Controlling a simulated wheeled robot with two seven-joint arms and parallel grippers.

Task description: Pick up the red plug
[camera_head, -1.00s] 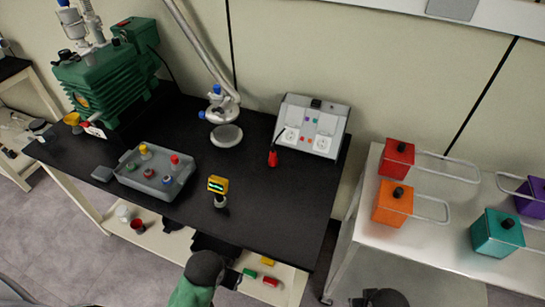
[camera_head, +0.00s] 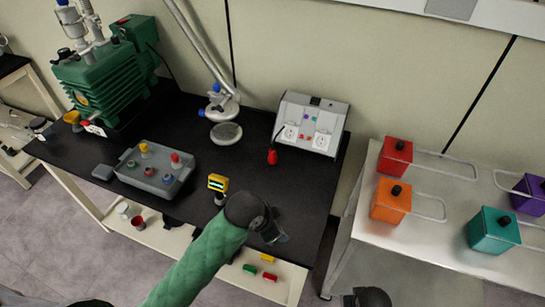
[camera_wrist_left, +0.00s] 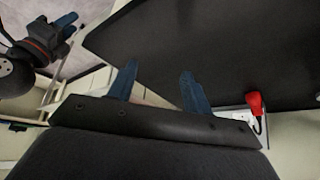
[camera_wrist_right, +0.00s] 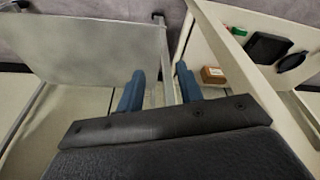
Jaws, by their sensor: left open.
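The red plug (camera_head: 272,157) stands on the black bench top, with a dark cord running to the grey socket box (camera_head: 313,124) beside it. In the left wrist view the red plug (camera_wrist_left: 254,103) is right of my fingers, clear of them. My left gripper (camera_head: 274,234) is over the bench's front edge, in front of the plug and apart from it. Its blue fingers (camera_wrist_left: 159,82) are parted with nothing between them. My right gripper (camera_wrist_right: 160,88) has parted, empty fingers; in the head view only its dark wrist shows at the bottom.
A grey tray (camera_head: 128,167) with coloured knobs, a yellow-headed device (camera_head: 218,184) and a stand (camera_head: 226,132) are on the bench. A green pump (camera_head: 105,80) is at the back left. A white table (camera_head: 440,190) with coloured boxes is at the right.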

